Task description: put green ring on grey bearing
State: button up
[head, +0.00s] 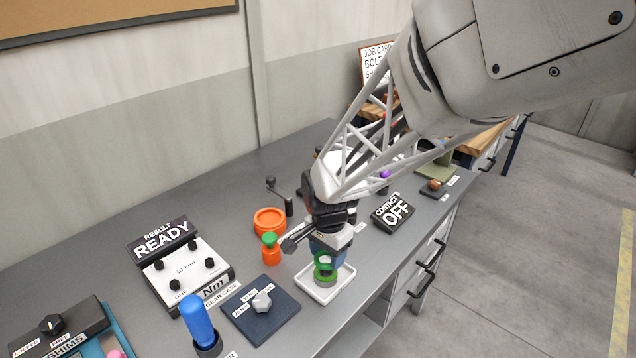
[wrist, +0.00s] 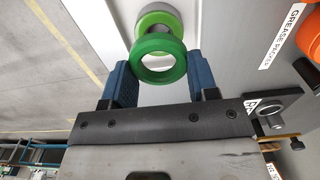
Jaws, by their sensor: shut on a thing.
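A dark green ring (wrist: 158,60) is held between the blue fingertips of my gripper (wrist: 155,75), which is shut on it. The ring's open hole faces the wrist camera. Just beyond it in the wrist view is a grey round bearing (wrist: 158,7) with a lighter green band (wrist: 158,20) at it; the held ring overlaps part of this. In the head view the green ring (head: 324,260) is under my gripper (head: 325,256), above the grey bearing (head: 325,281) on a white tray (head: 304,292). I cannot tell whether ring and bearing touch.
An orange dish (head: 269,221) and an orange piece with a green top (head: 271,248) stand left of my gripper. A dark plate with a grey knob (head: 262,301) lies left of the tray. A "CONTACT OFF" sign (head: 393,212) is to the right. The bench edge is near the tray.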

aim_at(328, 255)
jog(key=shift+f, duration=0.1)
jog(key=shift+f, duration=1.65)
jog(key=shift+f, duration=0.15)
jog(key=o, duration=0.9)
notch_tip(328, 255, up, 12)
jog(key=shift+r, duration=0.15)
